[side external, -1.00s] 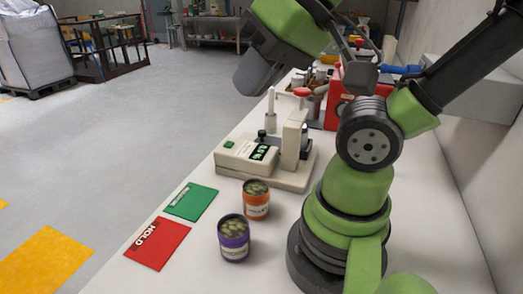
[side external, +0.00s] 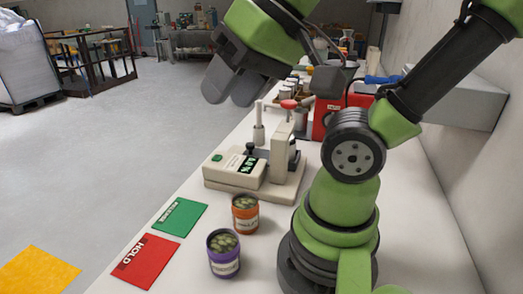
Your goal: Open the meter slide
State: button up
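The meter (side external: 235,170) is a cream bench unit with a green button and a small lit display. It stands on a cream base plate on the white bench, with a cream upright (side external: 281,150) behind it. I cannot tell which part is the slide. My gripper (side external: 232,88) hangs above and beyond the meter in the picture, apart from it. Its two dark fingers show spread with a gap and nothing between them.
An orange-banded can (side external: 245,214) and a purple-banded can (side external: 224,254), both filled with green pieces, stand in front of the meter. A green card (side external: 180,217) and a red HOLD card (side external: 146,261) lie to their left. A red machine (side external: 330,110) stands behind.

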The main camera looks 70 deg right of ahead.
jog(key=shift+o, duration=0.6)
jog(key=w+d+m+g+h, duration=0.1)
jog(key=w+d+m+g, duration=0.1)
jog(key=w+d+m, duration=0.4)
jog(key=shift+w+d+h, duration=0.2)
jog(key=shift+w+h, duration=0.2)
jog(key=shift+w, duration=0.2)
jog(key=m+g, duration=0.5)
jog(key=m, duration=1.1)
send_over(250, 144)
notch_tip(250, 144, down, 16)
jog(key=f, duration=0.1)
notch_tip(250, 144, down, 9)
jog(key=shift+d+r, duration=0.1)
